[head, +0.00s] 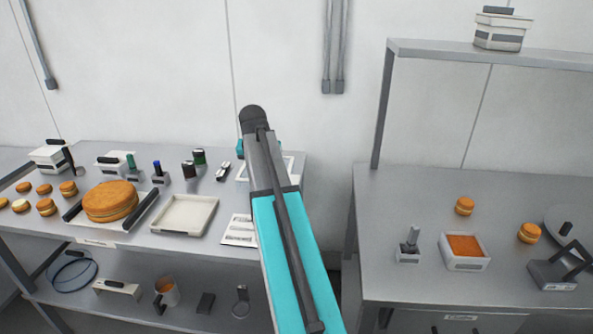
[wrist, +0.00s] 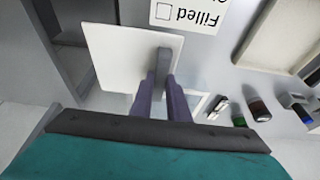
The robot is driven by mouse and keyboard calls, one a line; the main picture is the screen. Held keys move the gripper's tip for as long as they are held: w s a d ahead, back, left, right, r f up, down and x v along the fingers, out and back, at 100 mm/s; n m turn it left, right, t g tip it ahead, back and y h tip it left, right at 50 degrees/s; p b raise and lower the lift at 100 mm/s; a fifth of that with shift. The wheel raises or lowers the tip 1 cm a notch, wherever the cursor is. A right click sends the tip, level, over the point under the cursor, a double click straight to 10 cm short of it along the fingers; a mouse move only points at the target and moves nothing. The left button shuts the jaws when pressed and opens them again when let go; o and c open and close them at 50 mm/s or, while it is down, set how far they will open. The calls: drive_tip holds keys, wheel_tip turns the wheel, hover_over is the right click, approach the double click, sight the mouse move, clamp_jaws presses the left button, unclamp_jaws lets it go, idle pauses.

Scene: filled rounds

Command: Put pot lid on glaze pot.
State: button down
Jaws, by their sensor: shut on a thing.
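My gripper (wrist: 161,82) is shut on the dark upright handle of a white square plate, which looks like the pot lid (wrist: 112,52), in the wrist view. The lid is held near the left table's right end. In the head view my arm hides the fingers and the lid. An open white square pot with orange filling (head: 465,246), which may be the glaze pot, stands on the right table, well away from my gripper. A pale square rim (wrist: 201,101) also shows partly behind my fingers in the wrist view; I cannot tell what it is.
The left table holds a large orange round (head: 110,200), an empty white tray (head: 185,228), a "Filled" card (wrist: 190,12) and several small bottles. A gap separates it from the right table (head: 400,200). A shelf (head: 480,52) spans above that table's back; its left part is clear.

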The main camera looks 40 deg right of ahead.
drive_tip(key=w+a+n+t+y, duration=0.2)
drive_tip(key=a+n, duration=0.8)
drive_tip(key=a, duration=2.8)
drive_tip(key=shift+w+r+y, duration=0.15)
drive_tip(key=shift+w+y, duration=0.3)
drive_tip(key=shift+y, duration=0.15)
